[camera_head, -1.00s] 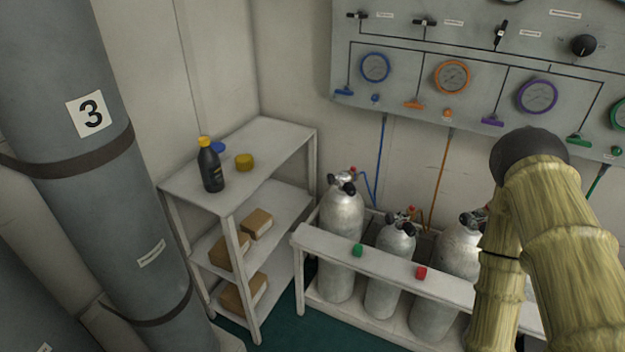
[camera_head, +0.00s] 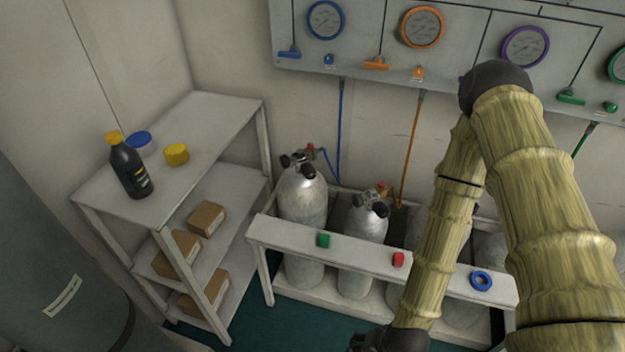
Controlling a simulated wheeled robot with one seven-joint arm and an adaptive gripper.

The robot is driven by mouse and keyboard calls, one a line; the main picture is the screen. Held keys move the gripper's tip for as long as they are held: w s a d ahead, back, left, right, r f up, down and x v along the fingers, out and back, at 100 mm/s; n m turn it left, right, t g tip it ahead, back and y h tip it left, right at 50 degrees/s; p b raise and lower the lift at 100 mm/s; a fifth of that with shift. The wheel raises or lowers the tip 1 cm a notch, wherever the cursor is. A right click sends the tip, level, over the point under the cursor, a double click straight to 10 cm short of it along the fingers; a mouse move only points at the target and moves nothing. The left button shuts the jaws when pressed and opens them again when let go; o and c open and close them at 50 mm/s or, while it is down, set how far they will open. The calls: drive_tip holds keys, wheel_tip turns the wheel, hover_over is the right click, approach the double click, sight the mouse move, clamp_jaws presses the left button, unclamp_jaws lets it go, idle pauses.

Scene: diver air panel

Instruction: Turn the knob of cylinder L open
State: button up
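Several grey gas cylinders stand upright in a white rack. The leftmost cylinder (camera_head: 303,198) has a black-knobbed valve (camera_head: 298,165) on top, joined to a blue hose. The second cylinder (camera_head: 364,222) has a similar valve (camera_head: 373,203) by an orange hose. Cylinders further right are largely hidden behind my arm. I cannot read any letter, so I cannot tell which is cylinder L, nor whether its knob is open. My arm reaches down in front of the rack; its dark wrist end is cut off at the bottom edge, and the gripper's fingers are out of frame.
The rack's front rail (camera_head: 283,232) carries a green cap (camera_head: 323,240), a red cap (camera_head: 398,259) and a blue ring (camera_head: 481,281). A gauge panel (camera_head: 460,62) hangs above. A shelf (camera_head: 218,118) at left holds a black bottle (camera_head: 129,168) and boxes.

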drive_tip(key=w+a+f+m+t+y+b, duration=0.1)
drive_tip(key=w+a+m+t+y+b, duration=0.2)
drive_tip(key=w+a+m+b, duration=0.5)
drive_tip(key=m+t+y+b, duration=0.2)
drive_tip(key=m+t+b, duration=0.6)
drive_tip(key=m+b, duration=0.15)
approach(312, 176)
drive_tip(key=shift+m, duration=0.45)
drive_tip(key=s+a+f, duration=0.1)
drive_tip(key=s+f, duration=0.1)
drive_tip(key=f, duration=0.2)
drive_tip(key=s+a+f, duration=0.2)
drive_tip(key=f, duration=0.1)
drive_tip(key=s+a+f, duration=0.1)
drive_tip(key=s+f, duration=0.1)
drive_tip(key=f, duration=0.2)
drive_tip(key=shift+a+f+p, duration=0.25)
drive_tip(key=shift+f+p, duration=0.05)
drive_tip(key=w+d+r+m+t+b, duration=0.35)
drive_tip(key=w+r+m, duration=0.25)
drive_tip(key=r, duration=0.3)
drive_tip(key=x, duration=1)
drive_tip(key=shift+w+a+b, duration=0.2)
drive_tip(key=shift+a+b, duration=0.05)
drive_tip(key=shift+b, duration=0.1)
drive_tip(key=shift+c, duration=0.3)
drive_tip(key=c, duration=0.9)
